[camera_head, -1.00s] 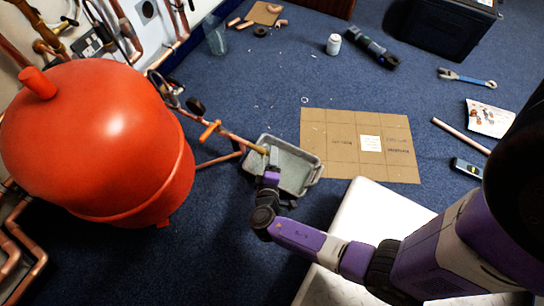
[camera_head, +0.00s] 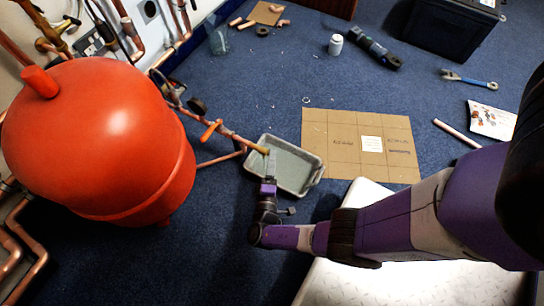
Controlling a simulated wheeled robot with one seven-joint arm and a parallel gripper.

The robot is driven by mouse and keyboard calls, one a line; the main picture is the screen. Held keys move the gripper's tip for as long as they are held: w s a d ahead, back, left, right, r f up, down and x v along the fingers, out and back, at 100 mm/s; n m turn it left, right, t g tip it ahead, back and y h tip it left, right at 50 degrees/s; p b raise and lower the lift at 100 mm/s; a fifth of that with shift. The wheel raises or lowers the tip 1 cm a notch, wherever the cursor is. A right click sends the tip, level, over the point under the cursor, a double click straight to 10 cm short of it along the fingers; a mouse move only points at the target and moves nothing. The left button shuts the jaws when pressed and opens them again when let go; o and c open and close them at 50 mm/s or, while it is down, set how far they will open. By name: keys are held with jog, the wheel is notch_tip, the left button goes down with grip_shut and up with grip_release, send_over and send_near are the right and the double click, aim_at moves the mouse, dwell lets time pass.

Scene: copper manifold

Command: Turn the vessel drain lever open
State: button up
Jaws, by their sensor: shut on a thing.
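The big red vessel (camera_head: 98,140) stands at the left. A copper pipe (camera_head: 232,136) runs from beside it toward the right, with an orange lever (camera_head: 211,130) partway along. The pipe ends in a brass drain fitting (camera_head: 258,148) over the grey tray.
The grey tray (camera_head: 307,183) lies on the blue carpet below the pipe end. A flat cardboard sheet (camera_head: 340,165) lies to its right. A white patterned surface (camera_head: 362,200) is under my arm. A white tub (camera_head: 335,44), a wrench (camera_head: 468,78) and a black box (camera_head: 450,30) lie farther off.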

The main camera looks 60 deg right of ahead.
jog(key=shift+s+d+f+h, duration=0.1)
jog(key=shift+s+d+h, duration=0.1)
jog(key=shift+h, duration=0.1)
dwell(0.6)
jog(key=o, duration=1.4)
jog(key=shift+w, duration=0.1)
jog(key=shift+a, duration=0.1)
jog(key=shift+v, duration=3.85)
